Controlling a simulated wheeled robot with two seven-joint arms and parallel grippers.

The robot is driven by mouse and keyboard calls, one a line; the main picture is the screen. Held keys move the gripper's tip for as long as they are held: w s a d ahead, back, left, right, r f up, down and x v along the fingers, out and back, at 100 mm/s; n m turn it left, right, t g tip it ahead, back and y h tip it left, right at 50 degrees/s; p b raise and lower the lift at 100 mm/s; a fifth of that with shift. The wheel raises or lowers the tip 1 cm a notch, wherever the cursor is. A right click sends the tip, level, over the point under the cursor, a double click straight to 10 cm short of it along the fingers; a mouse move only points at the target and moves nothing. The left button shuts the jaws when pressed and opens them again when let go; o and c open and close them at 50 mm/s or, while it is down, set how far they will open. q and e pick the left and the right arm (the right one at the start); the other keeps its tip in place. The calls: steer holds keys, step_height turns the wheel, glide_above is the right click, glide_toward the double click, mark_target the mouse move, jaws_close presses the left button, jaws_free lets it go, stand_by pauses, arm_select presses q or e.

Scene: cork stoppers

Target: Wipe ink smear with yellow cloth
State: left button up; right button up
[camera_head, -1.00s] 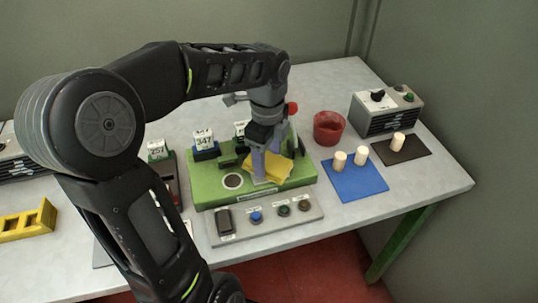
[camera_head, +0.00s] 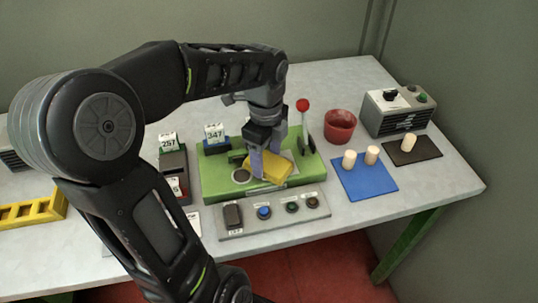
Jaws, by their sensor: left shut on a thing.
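The yellow cloth (camera_head: 275,171) is bunched at the fingertips of my left gripper (camera_head: 264,168), which is shut on it. The gripper points down over the green machine base (camera_head: 216,185). The cloth is at the pale plate on this base, right of a round disc (camera_head: 241,175). I cannot tell whether it presses on the plate or hangs just above. No ink smear can be made out; the cloth and fingers cover part of the plate. My right gripper is not in view.
A lever with a red knob (camera_head: 302,105) rises behind the base. In front is a grey button panel (camera_head: 276,218). To the right are a red cup (camera_head: 340,126), a blue mat (camera_head: 364,182) with two corks, a dark mat (camera_head: 412,150) with one, and a control box (camera_head: 399,112).

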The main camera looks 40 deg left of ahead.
arm_select(q)
steer(key=shift+s+a+f, duration=0.15)
steer(key=shift+s+a, duration=0.15)
steer(key=shift+a, duration=0.1)
steer(key=shift+w+d+p, duration=0.35)
steer(key=shift+w+d, duration=0.15)
steer(key=shift+w, duration=0.4)
steer(key=shift+w+d, duration=0.15)
steer(key=shift+w, duration=0.15)
steer(key=shift+w+d, duration=0.25)
steer(key=shift+d, duration=0.05)
steer(key=shift+w+d+r+p, duration=0.1)
steer(key=shift+w+d+p, duration=0.15)
steer(key=shift+w+d, duration=0.45)
steer(key=shift+w+d+r+p, duration=0.1)
steer(key=shift+w+d+p, duration=0.25)
steer(key=shift+w, duration=0.5)
step_height(320, 180, up, 6)
steer(key=p, duration=0.5)
